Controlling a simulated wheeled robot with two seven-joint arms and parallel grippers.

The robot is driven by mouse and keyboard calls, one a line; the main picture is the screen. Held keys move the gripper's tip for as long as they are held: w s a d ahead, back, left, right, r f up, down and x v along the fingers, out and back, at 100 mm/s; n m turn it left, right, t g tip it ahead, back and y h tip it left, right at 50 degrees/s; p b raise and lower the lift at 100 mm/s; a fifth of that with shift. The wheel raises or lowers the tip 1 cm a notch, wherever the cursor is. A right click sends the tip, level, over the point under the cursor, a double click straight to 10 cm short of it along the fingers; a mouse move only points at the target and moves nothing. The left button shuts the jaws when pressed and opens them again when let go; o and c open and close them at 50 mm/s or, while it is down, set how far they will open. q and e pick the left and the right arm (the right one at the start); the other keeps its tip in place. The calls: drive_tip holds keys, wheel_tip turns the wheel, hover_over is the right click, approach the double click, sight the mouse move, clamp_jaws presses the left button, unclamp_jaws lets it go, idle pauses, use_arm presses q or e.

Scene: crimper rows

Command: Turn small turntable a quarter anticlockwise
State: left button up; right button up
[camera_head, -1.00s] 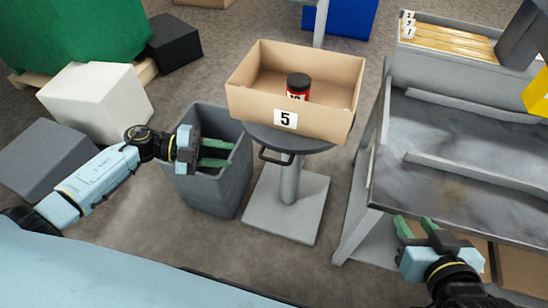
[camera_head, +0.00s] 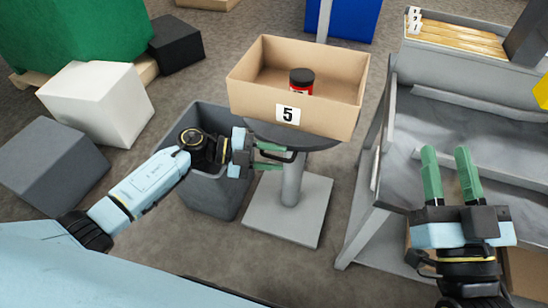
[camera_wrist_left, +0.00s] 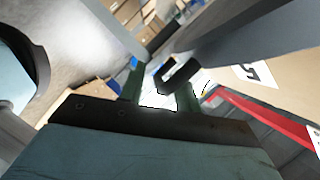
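The small turntable is a dark grey disc (camera_head: 318,143) on a grey post and square foot (camera_head: 290,208). A black loop handle (camera_wrist_left: 180,72) sticks out from its near edge. A cardboard box (camera_head: 322,117) labelled 5 stands on the disc, with a black-lidded red jar (camera_head: 301,81) inside. My left gripper (camera_head: 270,157) is open at the handle, its green fingers above and below the bar in the head view; the wrist view shows the handle by the fingertips. I cannot tell whether they touch. My right gripper (camera_head: 452,160) is open and empty over the grey bench's near edge.
A grey bin (camera_head: 215,195) stands under my left gripper, close to the turntable's post. The grey metal bench (camera_head: 440,140) is right of the turntable. A white cube (camera_head: 98,103) and a grey block (camera_head: 52,167) lie at the left.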

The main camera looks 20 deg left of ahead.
use_arm(q)
drive_tip(key=shift+d, duration=0.15)
clamp_jaws()
idle(0.4)
